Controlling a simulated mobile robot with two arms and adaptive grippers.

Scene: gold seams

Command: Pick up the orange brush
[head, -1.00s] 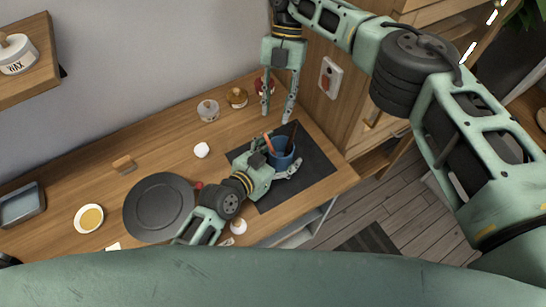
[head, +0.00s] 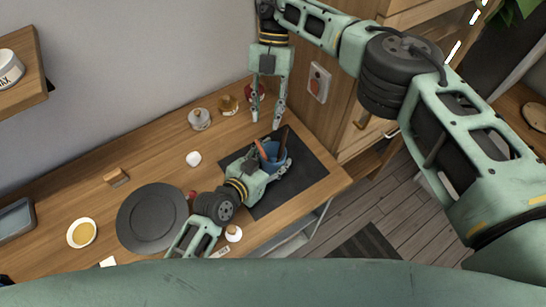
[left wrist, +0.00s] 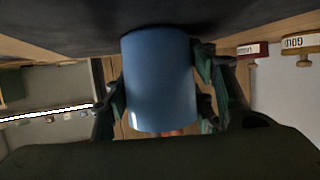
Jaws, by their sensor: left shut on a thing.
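The orange brush (head: 261,149) stands handle up in the blue cup (head: 272,164) on the dark mat, leaning against its rim next to a dark brown stick (head: 282,145). My left gripper (head: 275,168) is shut around the outside of the cup. In the left wrist view the blue cup (left wrist: 158,80) fills the space between the fingers, and a bit of orange shows at its rim. My right gripper (head: 266,117) points down, open and empty, just above and behind the cup, apart from the brush.
The dark mat (head: 310,172) lies near the desk's right end. A dark plate (head: 152,218), a yellow-filled bowl (head: 82,233) and a white lump (head: 193,159) are to the left. Small jars (head: 200,119) stand along the wall. A wooden cabinet (head: 345,120) is close on the right.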

